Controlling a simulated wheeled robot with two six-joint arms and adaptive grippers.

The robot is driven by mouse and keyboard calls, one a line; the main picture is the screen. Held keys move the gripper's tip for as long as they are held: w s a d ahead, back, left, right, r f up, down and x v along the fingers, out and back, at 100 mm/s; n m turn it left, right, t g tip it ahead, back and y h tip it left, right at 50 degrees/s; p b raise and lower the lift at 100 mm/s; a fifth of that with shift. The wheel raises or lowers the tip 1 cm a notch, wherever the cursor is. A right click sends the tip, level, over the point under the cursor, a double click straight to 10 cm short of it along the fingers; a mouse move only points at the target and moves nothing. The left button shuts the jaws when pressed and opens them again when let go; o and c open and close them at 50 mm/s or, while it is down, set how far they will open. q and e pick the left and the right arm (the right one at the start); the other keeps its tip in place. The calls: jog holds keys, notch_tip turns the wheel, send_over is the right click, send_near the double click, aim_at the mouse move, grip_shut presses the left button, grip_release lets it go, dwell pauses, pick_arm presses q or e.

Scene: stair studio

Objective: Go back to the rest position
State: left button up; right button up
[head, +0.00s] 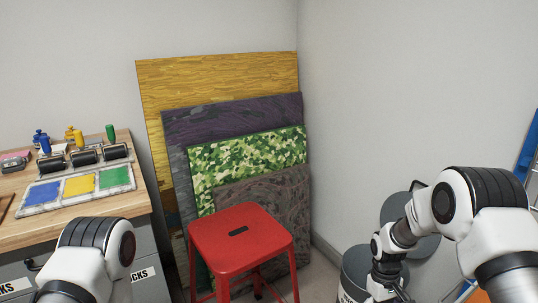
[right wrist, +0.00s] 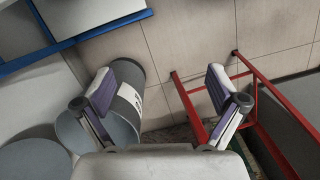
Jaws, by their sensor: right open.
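My right gripper (right wrist: 162,92) is open, its two fingers spread wide with nothing between them; tiled floor shows beyond the gap. In the head view my right arm comes in from the right and bends down beside a grey bin. My left arm shows only as a white and black joint at the lower left of the head view. My left gripper is out of view.
A red stool (head: 240,238) stands at lower centre before several leaning panels (head: 250,155). A workbench (head: 115,208) with a paint tray (head: 77,206) stands at left. A grey bin (head: 356,265) stands by the right wall; a blue-edged frame (head: 527,150) is at far right.

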jog(key=s+a+f+m+g, duration=0.1)
jog(key=s+f, duration=0.3)
jog(key=s, duration=0.6)
jog(key=s+a+f, duration=0.1)
jog(key=s+f, duration=0.4)
jog(key=s, duration=0.5)
jog(key=s+a+f+m+g, duration=0.1)
jog(key=s+f, duration=0.3)
jog(key=s, duration=0.6)
notch_tip(320, 180, up, 18)
jog(key=m+t+p, duration=0.1)
jog(key=t+p, duration=0.3)
jog(key=p, duration=1.3)
jog(key=shift+w+r+m, duration=0.2)
jog(key=shift+r+m, duration=0.05)
jog(key=shift+m, duration=0.05)
